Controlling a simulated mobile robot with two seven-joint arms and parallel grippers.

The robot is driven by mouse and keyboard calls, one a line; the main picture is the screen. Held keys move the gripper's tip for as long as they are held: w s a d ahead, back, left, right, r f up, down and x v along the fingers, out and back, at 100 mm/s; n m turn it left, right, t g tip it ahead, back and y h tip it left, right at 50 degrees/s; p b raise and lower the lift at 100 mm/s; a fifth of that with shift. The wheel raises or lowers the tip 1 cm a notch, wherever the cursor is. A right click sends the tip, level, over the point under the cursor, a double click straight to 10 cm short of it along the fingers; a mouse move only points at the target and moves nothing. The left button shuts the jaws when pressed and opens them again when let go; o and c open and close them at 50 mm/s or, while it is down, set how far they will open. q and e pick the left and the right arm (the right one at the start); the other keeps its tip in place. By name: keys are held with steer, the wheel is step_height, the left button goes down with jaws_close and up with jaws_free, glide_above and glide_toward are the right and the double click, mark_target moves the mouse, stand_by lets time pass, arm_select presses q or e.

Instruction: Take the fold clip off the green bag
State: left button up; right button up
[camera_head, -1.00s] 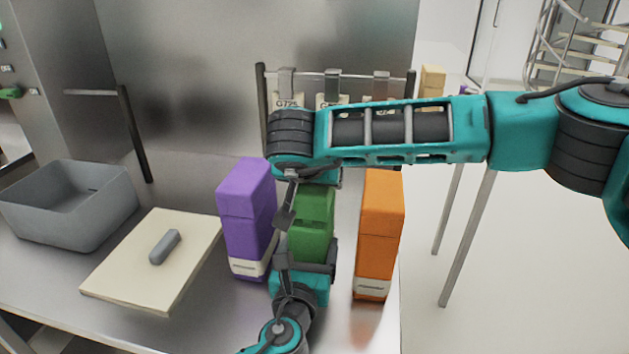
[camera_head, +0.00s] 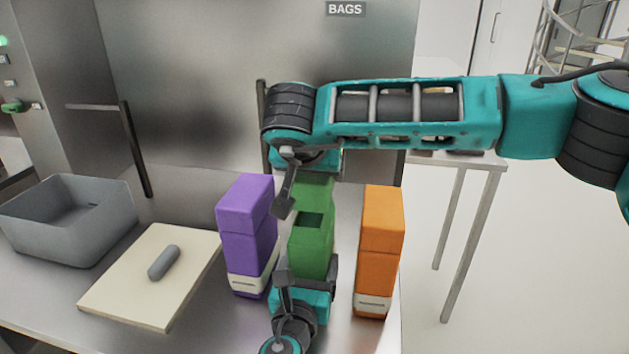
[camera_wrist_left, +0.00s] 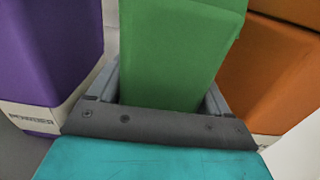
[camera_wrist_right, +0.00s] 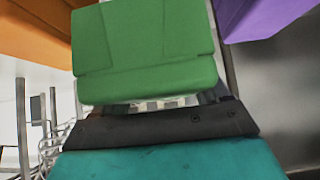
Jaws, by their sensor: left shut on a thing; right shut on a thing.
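The green bag (camera_head: 312,250) stands between the purple and orange bags, with a darker square patch on its front. My left gripper (camera_wrist_left: 160,95) is shut around its lower part, one finger on each side; it shows below the bag in the head view (camera_head: 306,272). My right gripper (camera_wrist_right: 155,100) is shut at the bag's top end, whose green face (camera_wrist_right: 150,50) fills the space beyond its palm. In the head view one dark right finger shows left of the bag. I make out no separate fold clip on the bag. A grey rounded bar (camera_head: 163,262) lies on the board; I cannot tell whether it is a clip.
The purple bag (camera_head: 246,222) and orange bag (camera_head: 381,240) stand close on either side. A cream board (camera_head: 122,290) and grey bin (camera_head: 60,240) are at the left. The metal counter (camera_head: 210,325) is clear in front. My right arm crosses above and hides the rail behind.

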arm_select(q)
steer(key=o, duration=1.4)
